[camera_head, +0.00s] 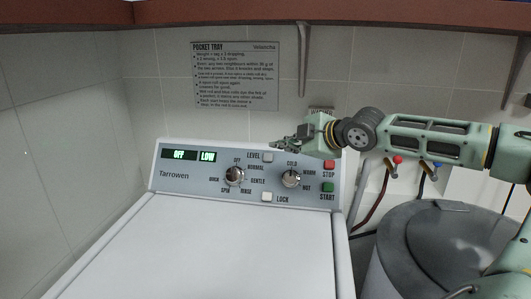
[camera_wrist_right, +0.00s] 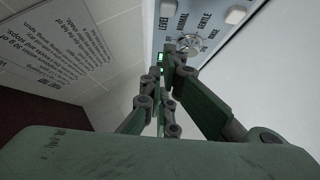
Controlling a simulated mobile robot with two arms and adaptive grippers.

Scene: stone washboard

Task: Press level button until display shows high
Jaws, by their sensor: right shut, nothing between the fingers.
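The washer's control panel (camera_head: 170,158) has a green-lit display (camera_head: 194,155) that reads OFF on the left and LOW on the right. The pale level button (camera_head: 268,157) sits to the right of the word LEVEL, near the panel's top edge. It also shows at the top of the wrist view (camera_wrist_right: 169,8). My right gripper (camera_head: 274,146) is shut and empty, its fingertips just above the level button in the head view. I cannot tell a touch, but the wrist view shows the button clear of the fingers (camera_wrist_right: 168,68). My left gripper is out of view.
Two knobs (camera_head: 235,176) (camera_head: 291,178), a lock button (camera_head: 267,197), a red stop button (camera_head: 329,165) and a green start button (camera_head: 327,187) share the panel. A notice (camera_head: 235,76) hangs behind. A grey lidded bin (camera_head: 420,240) stands at right; a shelf runs overhead.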

